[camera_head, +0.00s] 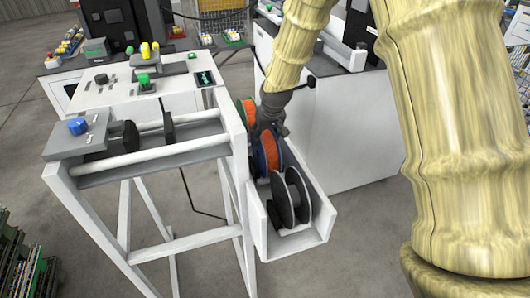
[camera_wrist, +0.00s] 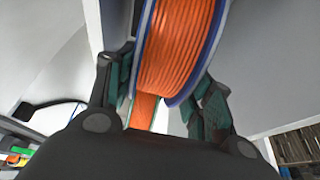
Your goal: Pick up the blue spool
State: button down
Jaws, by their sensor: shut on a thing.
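The blue spool (camera_head: 268,155), with blue flanges and orange winding, is the middle one of three spools in the white trough. It fills the upper middle of the wrist view (camera_wrist: 178,50). My gripper (camera_head: 271,128) is at its top from above. In the wrist view my gripper (camera_wrist: 165,92) has one finger on each side of the blue spool, shut on it across the flanges. The spool is upright, at the level of the trough; I cannot tell whether its underside touches the trough floor. My gripper hides part of its upper edge.
A green-flanged orange spool (camera_head: 243,110) stands just behind, and a dark spool (camera_head: 291,197) stands close in front. The white trough (camera_head: 316,240) has walls on both sides. A white frame with rails (camera_head: 150,161) stands left, and a white cabinet (camera_head: 345,135) stands right.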

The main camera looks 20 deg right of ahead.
jog(key=shift+w+r, duration=0.1)
jog(key=shift+r, duration=0.05)
jog(key=shift+r, duration=0.3)
notch_tip(320, 180, up, 9)
jog(key=b, duration=0.3)
jog(key=shift+r, duration=0.15)
dwell(0.6)
